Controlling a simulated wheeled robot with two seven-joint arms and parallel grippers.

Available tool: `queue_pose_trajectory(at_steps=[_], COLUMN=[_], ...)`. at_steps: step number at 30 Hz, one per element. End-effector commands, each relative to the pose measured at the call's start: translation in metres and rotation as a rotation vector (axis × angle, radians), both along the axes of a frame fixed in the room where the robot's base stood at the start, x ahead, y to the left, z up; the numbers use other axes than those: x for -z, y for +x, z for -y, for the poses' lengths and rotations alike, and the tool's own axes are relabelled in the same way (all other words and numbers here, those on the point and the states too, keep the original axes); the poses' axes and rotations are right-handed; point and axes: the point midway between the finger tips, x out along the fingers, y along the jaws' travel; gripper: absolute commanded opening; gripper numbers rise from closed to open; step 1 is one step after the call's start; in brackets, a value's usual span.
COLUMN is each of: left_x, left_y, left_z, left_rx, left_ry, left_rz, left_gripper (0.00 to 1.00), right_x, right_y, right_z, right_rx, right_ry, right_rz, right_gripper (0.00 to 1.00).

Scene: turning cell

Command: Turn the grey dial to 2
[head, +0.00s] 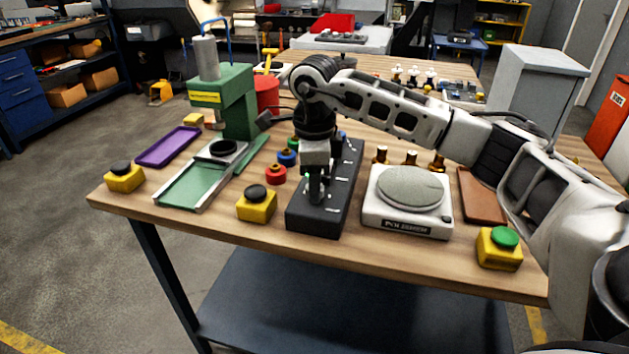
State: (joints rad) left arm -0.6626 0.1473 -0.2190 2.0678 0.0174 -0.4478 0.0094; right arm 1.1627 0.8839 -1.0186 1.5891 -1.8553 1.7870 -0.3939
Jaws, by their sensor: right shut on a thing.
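A black control box (351,183) with small white marks on its top lies lengthwise near the front middle of the table. My right gripper (316,192) reaches down from above onto the front part of this box. It is shut on the grey dial, which the fingers almost wholly hide. I cannot read which number the dial points to. My left gripper is not in view.
A white polisher (407,201) with a round grey disc stands right of the box. Yellow button boxes (257,206) line the front edge. Red, blue and green rings (276,175) lie left of the box. A green press (236,100) and purple tray (168,147) stand further left.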

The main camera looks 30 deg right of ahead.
Motion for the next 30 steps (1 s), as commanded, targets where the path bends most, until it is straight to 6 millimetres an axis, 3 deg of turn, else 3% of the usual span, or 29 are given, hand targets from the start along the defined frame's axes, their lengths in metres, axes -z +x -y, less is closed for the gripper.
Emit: queue_pose_trajectory(at_steps=[15, 30], left_x=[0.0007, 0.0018], left_y=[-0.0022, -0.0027], left_z=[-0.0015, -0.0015], left_rx=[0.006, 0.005], left_ry=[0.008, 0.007], left_rz=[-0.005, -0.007], left_gripper=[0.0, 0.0], right_x=[-0.002, -0.0023], right_y=[0.0013, 0.0016], right_z=[0.0003, 0.0006], right_rx=[0.365, 0.447], right_ry=[0.0, -0.001], right_rz=[0.004, 0.006], right_gripper=[0.09, 0.09])
